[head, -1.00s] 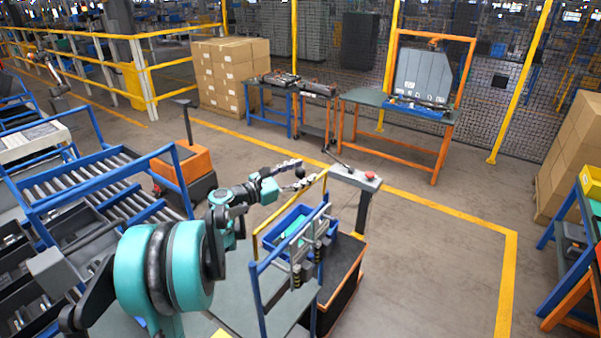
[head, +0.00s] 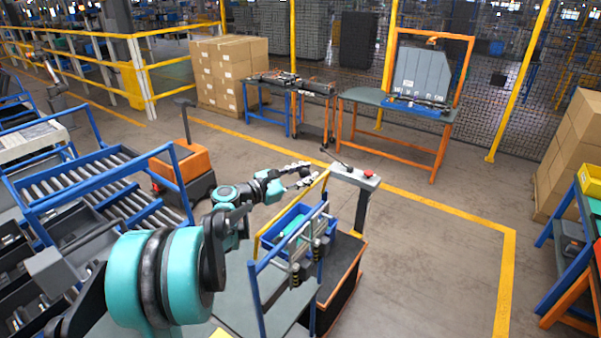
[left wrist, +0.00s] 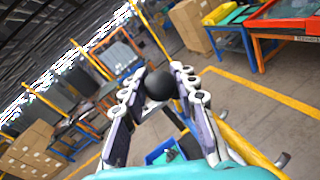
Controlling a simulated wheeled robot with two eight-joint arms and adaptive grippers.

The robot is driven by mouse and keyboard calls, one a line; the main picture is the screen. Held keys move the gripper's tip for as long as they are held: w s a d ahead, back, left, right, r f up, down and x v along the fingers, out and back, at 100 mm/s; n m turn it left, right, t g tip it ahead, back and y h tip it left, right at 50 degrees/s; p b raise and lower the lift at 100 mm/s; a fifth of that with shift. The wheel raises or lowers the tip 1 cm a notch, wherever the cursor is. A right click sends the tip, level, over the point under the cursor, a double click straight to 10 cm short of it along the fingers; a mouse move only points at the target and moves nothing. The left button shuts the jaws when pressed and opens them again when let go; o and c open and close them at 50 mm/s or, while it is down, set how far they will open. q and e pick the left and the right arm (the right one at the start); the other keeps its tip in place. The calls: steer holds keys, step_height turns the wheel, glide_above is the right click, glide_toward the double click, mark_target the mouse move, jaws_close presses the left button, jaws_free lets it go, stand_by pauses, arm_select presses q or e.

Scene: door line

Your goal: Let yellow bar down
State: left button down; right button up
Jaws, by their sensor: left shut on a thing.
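The yellow bar (head: 291,208) runs along the far-left side of a small station with a blue bin (head: 290,228). It slants up to the right in the head view. In the left wrist view the bar (left wrist: 245,148) passes at lower right, partly behind a finger. My left gripper (head: 298,175) is above the bar's upper part, its fingers shut on a black ball knob (left wrist: 158,84). The ball also shows at the fingertips in the head view (head: 306,171). How the ball joins the bar is hidden by the fingers. My right gripper is out of view.
A grey post with a red button (head: 368,175) stands just right of the bar. Roller racks (head: 110,185) and an orange cart (head: 183,168) stand at left. Workbenches (head: 395,100) are at the back. The floor at right centre is clear.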

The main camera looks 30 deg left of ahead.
arm_select(q)
steer(key=d+f+m+g+y+b, duration=0.15)
steer(key=d+f+m, duration=0.25)
steer(key=d+m, duration=0.4)
steer(key=s+d+f+m+y+b, duration=0.1)
steer(key=d+f+m+y+b, duration=0.4)
steer(key=f+b, duration=0.4)
step_height(320, 180, down, 3)
steer(key=shift+d+r+m, duration=0.1)
steer(key=shift+d+m, duration=0.35)
steer(key=shift+m, duration=0.05)
steer(key=c, duration=1.1)
jaws_free()
steer(key=shift+c, duration=0.2)
steer(key=v, duration=1.2)
